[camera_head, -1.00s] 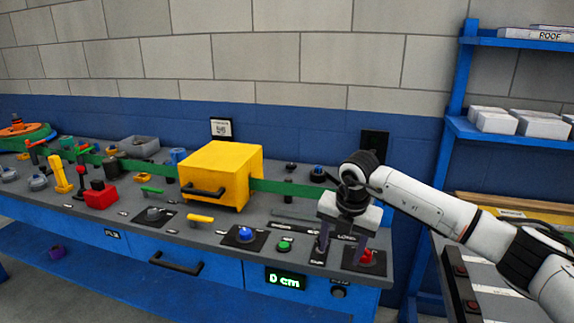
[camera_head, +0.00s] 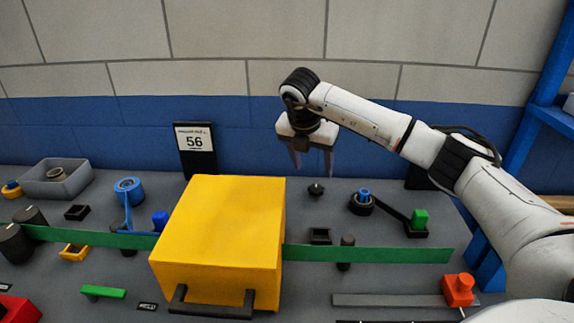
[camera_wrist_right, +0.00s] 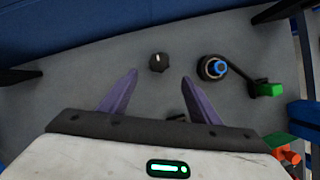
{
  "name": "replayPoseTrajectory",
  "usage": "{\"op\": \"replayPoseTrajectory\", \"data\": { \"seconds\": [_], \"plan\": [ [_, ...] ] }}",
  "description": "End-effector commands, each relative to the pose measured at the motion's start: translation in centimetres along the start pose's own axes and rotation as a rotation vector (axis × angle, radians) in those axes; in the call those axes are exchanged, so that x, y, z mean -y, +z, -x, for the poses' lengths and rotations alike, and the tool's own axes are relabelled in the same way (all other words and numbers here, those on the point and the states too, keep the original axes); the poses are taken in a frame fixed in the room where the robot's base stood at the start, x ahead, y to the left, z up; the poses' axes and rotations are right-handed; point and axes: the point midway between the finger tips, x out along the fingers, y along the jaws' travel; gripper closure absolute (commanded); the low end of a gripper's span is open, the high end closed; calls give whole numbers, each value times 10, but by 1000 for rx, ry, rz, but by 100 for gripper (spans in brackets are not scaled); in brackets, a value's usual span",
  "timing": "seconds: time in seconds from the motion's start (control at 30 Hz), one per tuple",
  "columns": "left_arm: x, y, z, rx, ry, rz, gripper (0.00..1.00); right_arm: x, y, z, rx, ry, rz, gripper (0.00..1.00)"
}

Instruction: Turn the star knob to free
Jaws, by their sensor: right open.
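The star knob (camera_head: 316,188) is a small dark knob standing on the grey panel top behind the green strip. It also shows in the right wrist view (camera_wrist_right: 159,62), with a short pale mark on its top. My right gripper (camera_head: 312,172) is open and empty, its purple fingers pointing down above the knob. In the right wrist view the knob lies just beyond the gap between the fingertips (camera_wrist_right: 160,77), apart from both. Any lettering around the knob is too small to read. My left gripper is out of view.
A yellow box (camera_head: 218,235) bridges the green strip (camera_head: 370,254) at front left. Right of the knob are a blue-topped black knob (camera_head: 363,201) and a green-ended black lever (camera_head: 419,219).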

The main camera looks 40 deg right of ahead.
Motion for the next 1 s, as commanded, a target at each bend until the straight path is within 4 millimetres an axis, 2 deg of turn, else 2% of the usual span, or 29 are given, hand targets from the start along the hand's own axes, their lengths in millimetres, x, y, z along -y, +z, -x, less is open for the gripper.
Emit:
{"op": "replayPoseTrajectory", "data": {
  "seconds": [0.1,0.17,0.63,0.8,1.0],
  "plan": [
    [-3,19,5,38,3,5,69,0,0,-5,-1,-1,0,43],
    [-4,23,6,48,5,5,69,1,0,-10,-2,-3,0,43],
    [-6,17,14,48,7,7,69,0,-1,-89,-2,-2,0,43],
    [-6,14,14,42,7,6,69,0,-1,-101,-1,0,2,43],
    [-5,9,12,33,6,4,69,0,-1,-103,-1,1,2,43]
  ]
}}
